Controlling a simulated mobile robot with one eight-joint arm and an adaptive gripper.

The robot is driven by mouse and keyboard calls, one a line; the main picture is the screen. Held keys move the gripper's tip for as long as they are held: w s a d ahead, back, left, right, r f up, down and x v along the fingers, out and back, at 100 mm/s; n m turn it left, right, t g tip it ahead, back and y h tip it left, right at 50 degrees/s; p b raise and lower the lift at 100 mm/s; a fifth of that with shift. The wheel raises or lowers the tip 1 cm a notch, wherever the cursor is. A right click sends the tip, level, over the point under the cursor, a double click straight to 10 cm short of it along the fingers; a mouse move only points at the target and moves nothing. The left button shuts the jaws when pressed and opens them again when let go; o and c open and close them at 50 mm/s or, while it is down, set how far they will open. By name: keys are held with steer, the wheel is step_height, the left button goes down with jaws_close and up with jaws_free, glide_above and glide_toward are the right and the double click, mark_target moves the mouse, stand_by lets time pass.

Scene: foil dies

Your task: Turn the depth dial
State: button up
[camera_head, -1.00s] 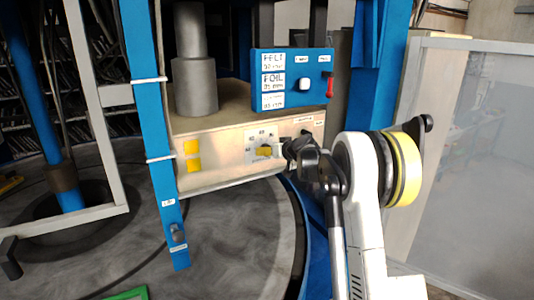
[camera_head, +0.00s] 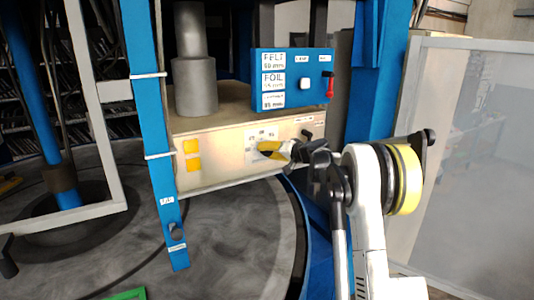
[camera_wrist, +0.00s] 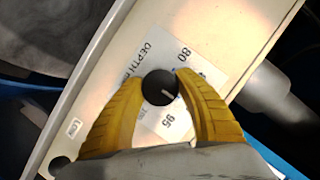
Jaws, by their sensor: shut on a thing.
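The depth dial (camera_wrist: 160,87) is a round black knob with a short white mark, set on a white scale plate (camera_wrist: 205,70). The plate reads "DEPTH", "80" and "95"; other figures are hidden. The dial's mark points toward the lower right in the wrist view. My gripper (camera_wrist: 162,82) has its yellow fingers on both sides of the dial and is shut on it. In the head view my gripper (camera_head: 268,149) reaches the cream panel (camera_head: 225,165) from the right and hides the dial.
Above the panel, a blue box (camera_head: 320,97) carries FELT and FOIL labels with mm values, a white button and a red switch. A blue post (camera_head: 150,120) stands further left. A black knob (camera_wrist: 60,164) shows at the panel's corner.

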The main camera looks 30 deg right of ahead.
stand_by(0.4)
steer(key=o, duration=1.2)
steer(key=v, duration=1.2)
steer(key=shift+f, duration=0.1)
